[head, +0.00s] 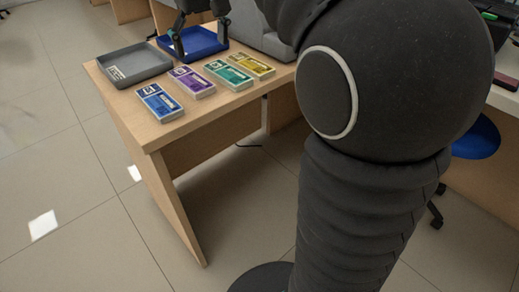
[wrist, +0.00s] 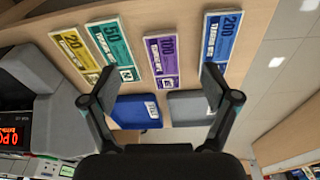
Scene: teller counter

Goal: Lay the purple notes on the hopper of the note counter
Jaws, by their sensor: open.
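The purple notes (head: 192,82) lie flat on the wooden counter, between the blue and green notes. In the wrist view the purple notes (wrist: 161,62) lie beyond and between my fingertips, with nothing gripping them. My gripper (head: 200,40) is open and empty, above the blue tray at the back of the counter; its two spread fingers (wrist: 158,76) also show in the wrist view. A grey machine body (head: 262,36), apparently the note counter, stands at the back right, partly hidden by my arm. It also shows at the left of the wrist view (wrist: 58,115). I cannot make out its hopper clearly.
Blue notes (head: 160,103), green notes (head: 228,75) and yellow notes (head: 252,66) lie beside the purple ones. A grey tray (head: 134,66) and a blue tray (head: 212,47) stand behind them. A red display (wrist: 14,132) glows in the wrist view.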

